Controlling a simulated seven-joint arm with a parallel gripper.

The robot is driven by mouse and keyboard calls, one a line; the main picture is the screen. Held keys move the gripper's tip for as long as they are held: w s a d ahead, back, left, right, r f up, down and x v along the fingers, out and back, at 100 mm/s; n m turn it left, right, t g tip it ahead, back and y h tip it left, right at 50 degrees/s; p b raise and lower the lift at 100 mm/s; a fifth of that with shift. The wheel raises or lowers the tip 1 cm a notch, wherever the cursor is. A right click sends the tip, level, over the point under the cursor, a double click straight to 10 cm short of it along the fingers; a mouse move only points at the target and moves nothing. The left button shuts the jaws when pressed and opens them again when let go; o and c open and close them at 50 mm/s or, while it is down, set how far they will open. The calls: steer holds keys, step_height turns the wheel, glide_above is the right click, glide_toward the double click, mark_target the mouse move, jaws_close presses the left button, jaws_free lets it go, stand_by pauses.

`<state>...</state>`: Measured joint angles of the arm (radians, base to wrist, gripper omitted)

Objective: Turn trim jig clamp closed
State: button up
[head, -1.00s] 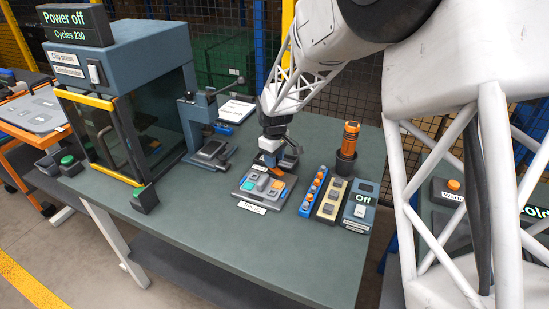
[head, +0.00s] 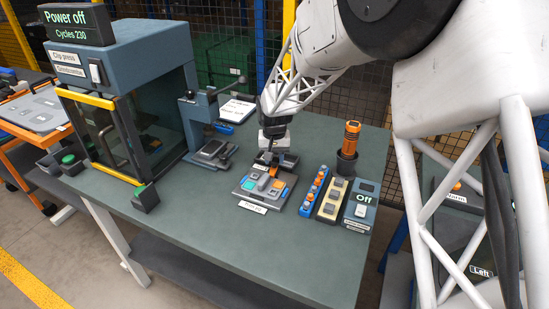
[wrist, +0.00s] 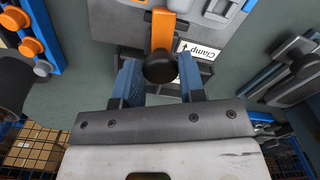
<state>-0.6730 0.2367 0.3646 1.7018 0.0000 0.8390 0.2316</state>
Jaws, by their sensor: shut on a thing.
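The trim jig (head: 262,187) is a grey plate with blue, grey and orange blocks on the bench, with a white label at its front edge. Its clamp lever (wrist: 163,28) is orange and ends in a round black knob (wrist: 160,68). In the wrist view the knob sits between the blue fingers of my gripper (wrist: 160,82), which is shut on it. A label reading "Clamp" with an arrow (wrist: 197,50) lies beside the lever. In the head view my gripper (head: 268,152) is at the jig's back edge, and its fingertips are hard to make out.
A press with a glass front (head: 115,130) and a small hand press (head: 208,135) stand to the left.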

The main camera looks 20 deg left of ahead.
mark_target(274, 160)
steer(key=shift+a+r+m, duration=0.1)
steer(key=shift+m, duration=0.9)
steer(key=o, duration=0.9)
steer(key=shift+o, duration=0.2)
steer(key=shift+r, duration=0.1)
steer(key=shift+r, duration=3.8)
